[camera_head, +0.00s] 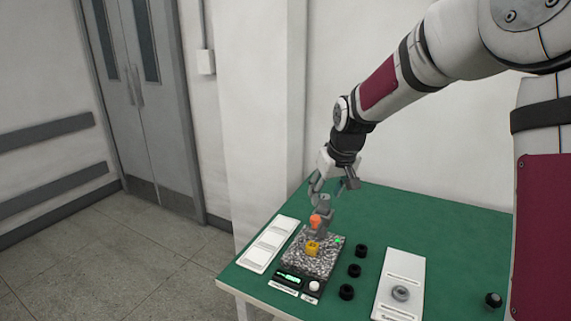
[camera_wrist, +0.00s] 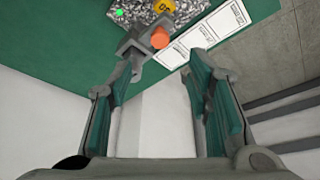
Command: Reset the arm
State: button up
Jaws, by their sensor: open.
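My gripper (camera_head: 335,180) hangs from my arm over the far left part of the green table (camera_head: 430,215), just above a grey fixture. In the wrist view my gripper (camera_wrist: 158,105) is open, with nothing between its two green-padded fingers. The grey fixture (camera_head: 324,205) carries an orange-red knob (camera_head: 316,221) and stands at the back of a speckled grey plate (camera_head: 300,258). The fixture (camera_wrist: 137,48) and its orange knob (camera_wrist: 160,38) show beyond the fingertips in the wrist view, apart from them.
A yellow part (camera_head: 312,248) sits on the plate. Several black round parts (camera_head: 354,270) stand to its right. A white panel (camera_head: 268,245) lies left; another panel (camera_head: 402,272) bears a grey ring (camera_head: 401,293). A black knob (camera_head: 493,299) stands far right. The table's back right is clear.

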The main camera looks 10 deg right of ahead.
jog(key=s+r, duration=0.2)
jog(key=s, duration=1)
jog(key=s+r+m, duration=0.1)
jog(key=s+r, duration=0.2)
jog(key=s, duration=0.9)
jog(key=s+r, duration=0.2)
jog(key=s, duration=1)
jog(key=shift+s+a+r+m+h, duration=0.25)
jog(key=shift+a+r+m+h, duration=0.05)
jog(key=shift+a+m, duration=0.15)
jog(key=shift+o, duration=0.5)
